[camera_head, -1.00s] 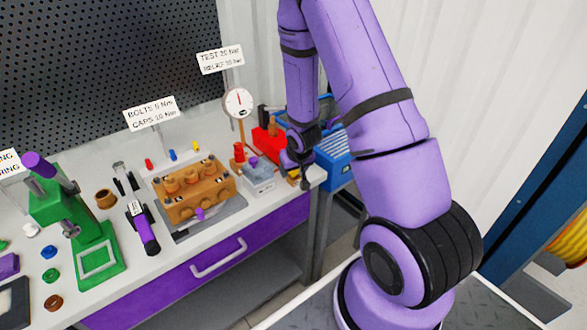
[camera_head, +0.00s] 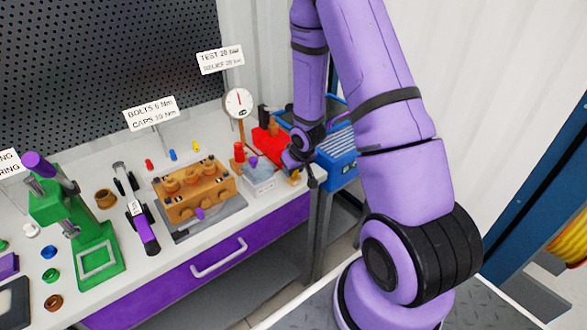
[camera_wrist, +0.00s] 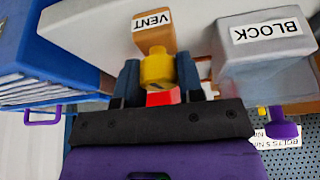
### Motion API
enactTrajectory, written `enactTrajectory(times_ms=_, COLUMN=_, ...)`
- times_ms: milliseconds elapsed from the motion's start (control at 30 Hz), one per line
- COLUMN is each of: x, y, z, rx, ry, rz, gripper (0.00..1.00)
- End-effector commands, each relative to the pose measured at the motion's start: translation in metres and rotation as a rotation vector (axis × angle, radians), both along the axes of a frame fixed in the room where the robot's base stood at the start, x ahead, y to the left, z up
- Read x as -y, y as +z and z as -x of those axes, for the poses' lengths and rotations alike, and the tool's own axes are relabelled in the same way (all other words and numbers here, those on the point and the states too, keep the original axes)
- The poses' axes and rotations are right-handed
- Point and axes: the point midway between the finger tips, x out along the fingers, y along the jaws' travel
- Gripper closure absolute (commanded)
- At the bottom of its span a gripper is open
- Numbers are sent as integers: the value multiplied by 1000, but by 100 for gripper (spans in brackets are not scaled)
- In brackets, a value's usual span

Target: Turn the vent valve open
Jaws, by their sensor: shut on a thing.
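The vent valve is an orange block (camera_wrist: 158,38) with a white VENT label, at the top middle of the wrist view. A yellow round part (camera_wrist: 156,68) sits in front of it, with a red piece (camera_wrist: 163,97) just below. My gripper (camera_wrist: 160,80) has its two dark blue fingers on either side of the yellow and red parts and is shut on the valve handle. The exact finger contact is partly hidden. In the head view my gripper (camera_head: 300,168) is at the bench's right end, mostly covering the valve.
A grey block labelled BLOCK (camera_wrist: 266,55) stands close to the right of the valve in the wrist view, with a purple knob (camera_wrist: 283,125) beside it. A blue crate (camera_head: 340,150) is right of the bench. A gauge (camera_head: 238,103) stands behind, with a red box (camera_head: 268,143) nearby.

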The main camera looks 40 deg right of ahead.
Motion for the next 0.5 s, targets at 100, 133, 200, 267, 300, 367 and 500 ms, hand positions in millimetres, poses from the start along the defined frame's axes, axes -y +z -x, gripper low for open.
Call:
enactTrajectory(times_ms=100, x=2, y=0, z=1, rx=-1, ry=96, rz=-1, gripper=89)
enactTrajectory(times_ms=133, x=2, y=0, z=1, rx=-1, ry=122, rz=-2, gripper=89)
enactTrajectory(times_ms=200, x=2, y=0, z=1, rx=0, ry=189, rz=-2, gripper=89)
enactTrajectory(times_ms=267, x=2, y=0, z=0, rx=1, ry=244, rz=-2, gripper=89)
enactTrajectory(times_ms=300, x=2, y=0, z=1, rx=0, ry=280, rz=-1, gripper=89)
enactTrajectory(times_ms=367, x=2, y=0, z=0, rx=1, ry=329, rz=-1, gripper=89)
enactTrajectory(times_ms=500, x=2, y=0, z=0, rx=2, ry=433, rz=-1, gripper=89)
